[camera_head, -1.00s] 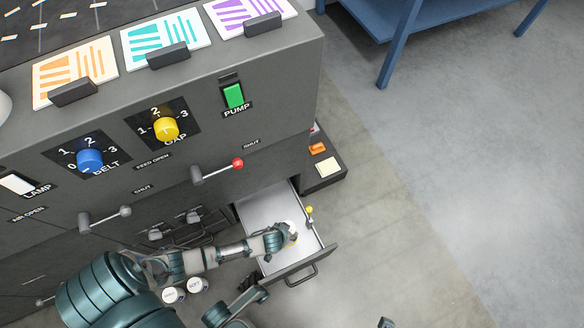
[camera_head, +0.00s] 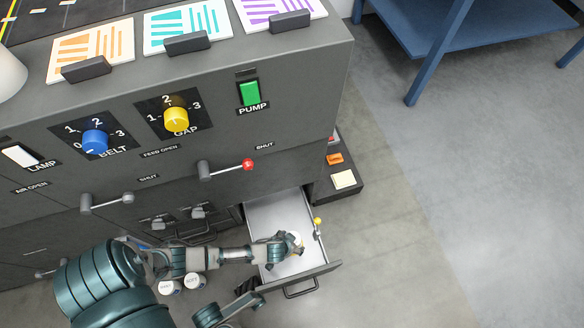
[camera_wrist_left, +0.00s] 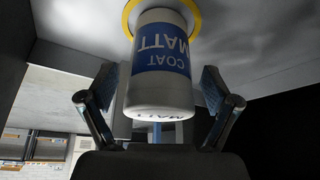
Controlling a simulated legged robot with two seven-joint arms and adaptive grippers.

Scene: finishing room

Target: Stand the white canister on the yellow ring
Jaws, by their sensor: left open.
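The white canister (camera_wrist_left: 162,95) has a blue label reading COAT MATT. In the left wrist view, which is upside down, its base meets the yellow ring (camera_wrist_left: 128,14), whose rim shows around the base. It looks upright on the ring. My left gripper (camera_wrist_left: 160,92) is open, with one finger on each side of the canister and visible gaps between. In the head view, my left gripper (camera_head: 285,247) is inside the open drawer (camera_head: 268,212), and the canister (camera_head: 298,240) is partly hidden by it. My right gripper is not in view.
Two white-lidded canisters (camera_head: 194,281) stand below my left forearm. A yellow-tipped lever (camera_head: 317,222) rises at the drawer's right side. The grey cabinet with knobs and a red-tipped lever (camera_head: 247,165) stands behind. The floor to the right is clear up to a blue table (camera_head: 430,40).

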